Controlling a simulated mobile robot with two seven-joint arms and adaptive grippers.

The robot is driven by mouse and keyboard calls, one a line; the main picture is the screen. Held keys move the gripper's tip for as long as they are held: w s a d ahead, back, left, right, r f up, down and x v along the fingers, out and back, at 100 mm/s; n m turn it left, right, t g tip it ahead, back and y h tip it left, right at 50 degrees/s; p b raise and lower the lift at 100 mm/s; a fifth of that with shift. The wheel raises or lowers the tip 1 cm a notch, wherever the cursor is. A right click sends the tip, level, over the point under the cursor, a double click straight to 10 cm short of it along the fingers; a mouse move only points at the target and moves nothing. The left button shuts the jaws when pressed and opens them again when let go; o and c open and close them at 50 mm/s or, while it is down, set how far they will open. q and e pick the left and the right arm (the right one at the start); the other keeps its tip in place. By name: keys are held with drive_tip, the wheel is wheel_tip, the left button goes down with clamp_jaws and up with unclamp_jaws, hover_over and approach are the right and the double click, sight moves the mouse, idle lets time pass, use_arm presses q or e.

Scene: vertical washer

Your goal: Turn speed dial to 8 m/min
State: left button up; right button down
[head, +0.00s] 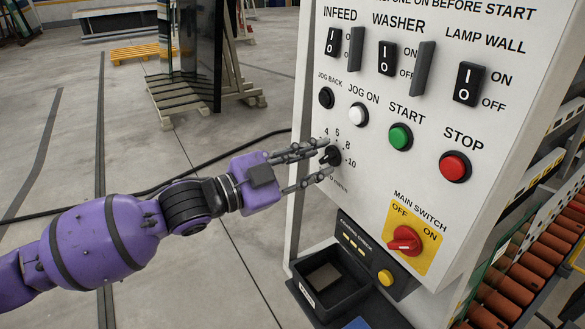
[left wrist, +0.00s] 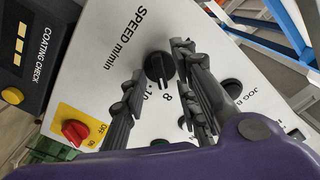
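The black speed dial (head: 334,155) sits on the white control panel, with numbers from 4 to 10 printed around it. It also shows in the left wrist view (left wrist: 160,67), beside the "SPEED m/min" label, with its raised grip running toward the 8 and 10 side. In the left wrist view the fingers (left wrist: 157,62) lie on either side of the dial; contact is unclear. My right gripper is not in view.
The red main switch (head: 404,240) is lower right. A black tray (head: 335,285) juts out below. Open floor lies left of the panel.

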use_arm(q)
drive_tip(key=v, duration=1.1)
drive_tip(key=shift+a, duration=0.1)
